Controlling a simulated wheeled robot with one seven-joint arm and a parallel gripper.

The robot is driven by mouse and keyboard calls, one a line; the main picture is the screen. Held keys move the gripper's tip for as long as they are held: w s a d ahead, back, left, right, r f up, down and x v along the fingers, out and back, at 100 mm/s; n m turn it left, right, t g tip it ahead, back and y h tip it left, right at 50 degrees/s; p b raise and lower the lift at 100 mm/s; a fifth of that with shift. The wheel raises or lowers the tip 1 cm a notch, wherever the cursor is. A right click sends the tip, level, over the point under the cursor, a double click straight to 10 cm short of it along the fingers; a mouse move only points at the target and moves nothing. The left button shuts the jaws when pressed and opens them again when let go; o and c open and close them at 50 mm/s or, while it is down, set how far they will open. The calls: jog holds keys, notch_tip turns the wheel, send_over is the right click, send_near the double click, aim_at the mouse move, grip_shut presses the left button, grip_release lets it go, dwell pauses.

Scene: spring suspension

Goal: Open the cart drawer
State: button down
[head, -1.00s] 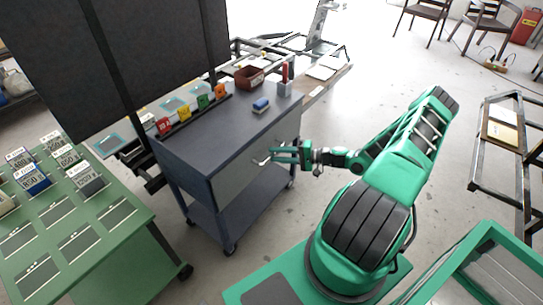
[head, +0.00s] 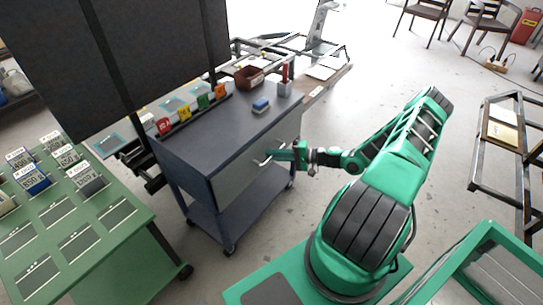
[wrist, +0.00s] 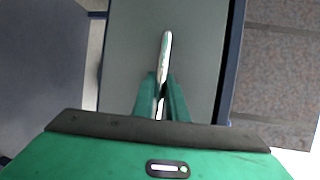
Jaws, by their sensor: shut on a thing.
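The grey-blue cart (head: 205,150) stands in the middle of the head view. Its drawer front (head: 238,183) faces my arm and looks flush with the cart body. The drawer has a light metal bar handle (wrist: 165,48), which also shows in the head view (head: 261,162). My gripper (head: 276,155) is at the drawer front, with its fingers closed on the handle. In the wrist view the green fingers (wrist: 162,98) pinch the handle's near part from both sides, and its far part sticks out beyond them.
A blue block (head: 261,106), a brown bin (head: 249,77) and coloured bins (head: 188,115) sit on or by the cart top. A green table (head: 85,235) stands at left. A metal frame rack (head: 500,150) is at right. Bare floor lies between cart and arm.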

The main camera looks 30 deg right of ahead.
jog(key=s+d, duration=0.3)
jog(key=s, duration=0.6)
jog(key=s+d, duration=0.4)
jog(key=s, duration=0.6)
jog(key=shift+s+f, duration=0.1)
jog(key=c, duration=1.8)
grip_release()
jog(key=shift+o, duration=0.2)
jog(key=v, duration=1)
jog(key=shift+s+d, duration=0.2)
